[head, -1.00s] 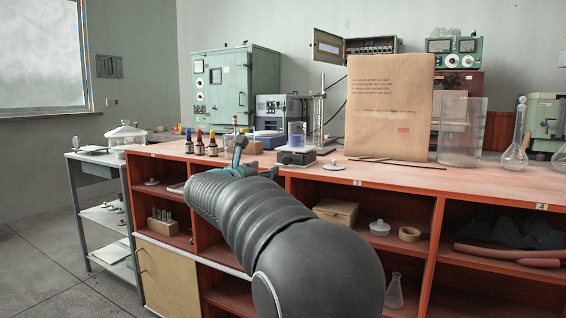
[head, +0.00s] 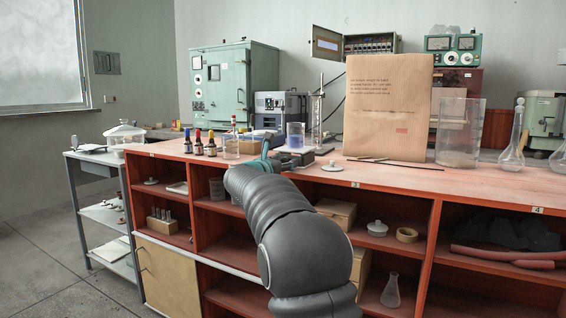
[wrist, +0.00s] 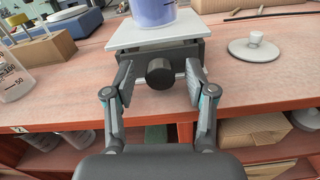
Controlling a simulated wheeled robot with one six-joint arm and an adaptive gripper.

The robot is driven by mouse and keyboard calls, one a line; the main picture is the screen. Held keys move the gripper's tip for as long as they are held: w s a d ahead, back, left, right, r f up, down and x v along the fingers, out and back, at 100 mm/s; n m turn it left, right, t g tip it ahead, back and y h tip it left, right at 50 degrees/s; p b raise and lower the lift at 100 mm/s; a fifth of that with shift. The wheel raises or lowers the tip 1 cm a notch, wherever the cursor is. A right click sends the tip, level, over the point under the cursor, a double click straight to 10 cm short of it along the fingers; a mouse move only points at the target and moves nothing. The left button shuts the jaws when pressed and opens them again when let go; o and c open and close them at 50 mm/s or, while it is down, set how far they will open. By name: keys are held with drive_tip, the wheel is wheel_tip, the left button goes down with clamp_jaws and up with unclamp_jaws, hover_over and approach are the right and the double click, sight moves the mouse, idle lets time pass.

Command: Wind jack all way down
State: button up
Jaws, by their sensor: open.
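The jack (wrist: 185,55) stands on the orange bench top in the wrist view, with a pale flat plate on top and a dark round knob (wrist: 160,73) facing me. A beaker of blue liquid (wrist: 153,12) stands on the plate; it also shows in the head view (head: 295,137). My gripper (wrist: 159,78) is open, with one finger on each side of the knob and a gap showing on both sides. In the head view my gripper (head: 268,160) is at the bench's front edge and partly hides the jack.
A wooden block (wrist: 40,48) and a graduated beaker (wrist: 12,75) are at left. Dropper bottles (head: 198,143) stand further left. Open shelves lie below the bench top.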

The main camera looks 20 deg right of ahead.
drive_tip(key=shift+c, duration=0.3)
clamp_jaws()
drive_tip(key=n+p, duration=0.1)
drive_tip(key=n, duration=0.2)
drive_tip(key=shift+r, duration=0.15)
drive_tip(key=shift+n+p, duration=0.45)
drive_tip(key=shift+n, duration=0.55)
drive_tip(key=shift+o, duration=0.3)
unclamp_jaws()
drive_tip(key=shift+a, duration=0.1)
drive_tip(key=v, duration=1.2)
